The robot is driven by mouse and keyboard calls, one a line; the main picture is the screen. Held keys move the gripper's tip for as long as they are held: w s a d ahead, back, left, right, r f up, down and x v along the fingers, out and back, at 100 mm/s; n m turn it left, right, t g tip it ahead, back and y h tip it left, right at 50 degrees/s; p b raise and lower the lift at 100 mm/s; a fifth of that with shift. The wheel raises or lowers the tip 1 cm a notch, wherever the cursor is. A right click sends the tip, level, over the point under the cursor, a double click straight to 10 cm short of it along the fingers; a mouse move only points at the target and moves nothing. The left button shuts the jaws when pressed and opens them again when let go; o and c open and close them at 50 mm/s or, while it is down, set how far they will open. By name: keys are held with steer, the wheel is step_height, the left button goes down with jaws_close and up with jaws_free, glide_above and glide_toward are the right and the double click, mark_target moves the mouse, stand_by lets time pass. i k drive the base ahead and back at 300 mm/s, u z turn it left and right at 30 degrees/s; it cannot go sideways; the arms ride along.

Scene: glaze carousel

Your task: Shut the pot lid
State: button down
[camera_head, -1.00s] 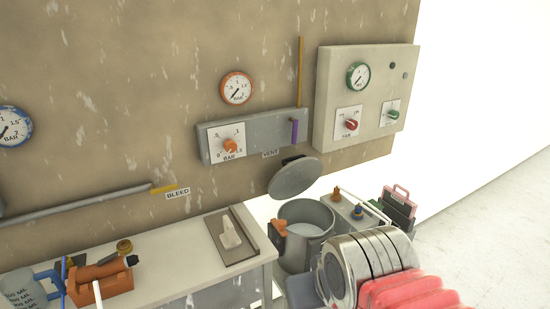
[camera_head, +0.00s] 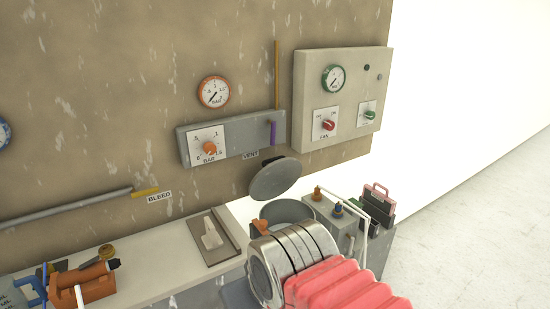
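The pot lid (camera_head: 275,180) is a grey disc, open and tilted up above the back of the pot. The pot (camera_head: 288,207) is a grey round vessel whose rim and upper inside show. An orange part (camera_head: 260,226) sits at its left side. My arm, with silver rings and red bellows, covers the front and lower part of the pot. My gripper is not visible, so its fingers and any contact are hidden.
A bench (camera_head: 150,270) at left holds a switch plate (camera_head: 213,238) and an orange tool (camera_head: 84,284). A grey unit (camera_head: 335,220) with two small knobs stands right of the pot. A control panel (camera_head: 343,98) and a gauge (camera_head: 213,92) are on the wall. Floor at right is clear.

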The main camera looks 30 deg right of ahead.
mark_target(276, 178)
steer(key=z, duration=0.05)
steer(key=i, duration=1)
steer(key=u, duration=0.05)
